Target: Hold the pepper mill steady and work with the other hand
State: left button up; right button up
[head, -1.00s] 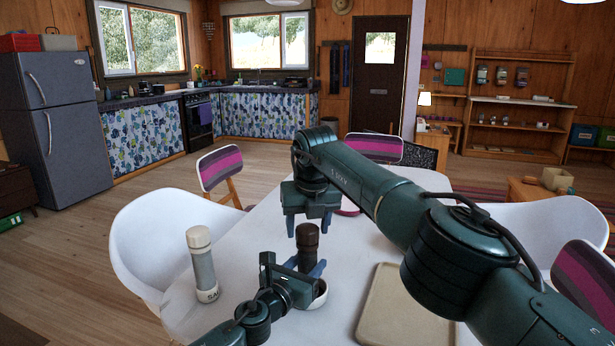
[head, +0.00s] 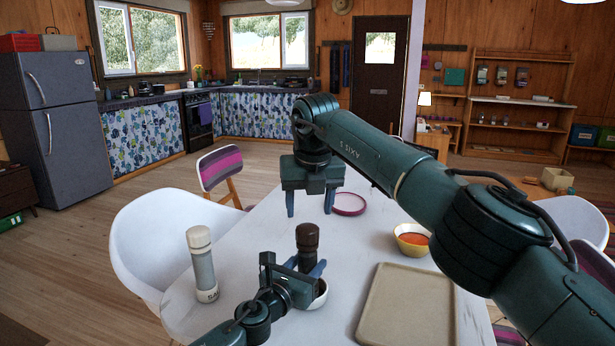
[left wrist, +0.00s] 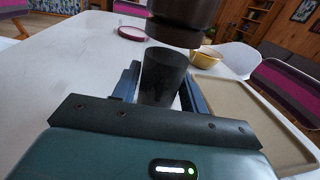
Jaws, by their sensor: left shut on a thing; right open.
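The dark brown pepper mill (head: 307,240) stands upright on the white table. My left gripper (head: 314,269) is shut around its lower body. In the left wrist view, the mill's dark body (left wrist: 163,78) sits between the two blue fingers, with the wider brown head above. My right gripper (head: 310,202) is open and empty, fingers pointing down. In the head view it appears just above the mill's top and apart from it. A white bowl (head: 320,297) shows partly behind my left gripper; most of it is hidden.
A pale salt mill (head: 202,265) stands to the left on the table (head: 250,245). A beige tray (head: 408,310) lies to the right. A yellow bowl with orange contents (head: 413,240) and a pink-rimmed plate (head: 348,204) are farther back. White chairs (head: 165,235) flank the table.

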aim_at(308, 227)
jog(key=shift+x, duration=2.95)
jog(key=c, duration=0.6)
jog(key=o, duration=0.6)
notch_tip(308, 227, up, 8)
jog(key=s+d+n+y, duration=0.1)
jog(key=s+d+n, duration=0.1)
jog(key=n, duration=0.3)
jog(key=shift+n+g, duration=0.3)
jog(key=shift+a+x, duration=0.15)
jog(key=shift+x, duration=1.8)
jog(key=shift+a+x, duration=0.1)
jog(key=shift+x, duration=1.8)
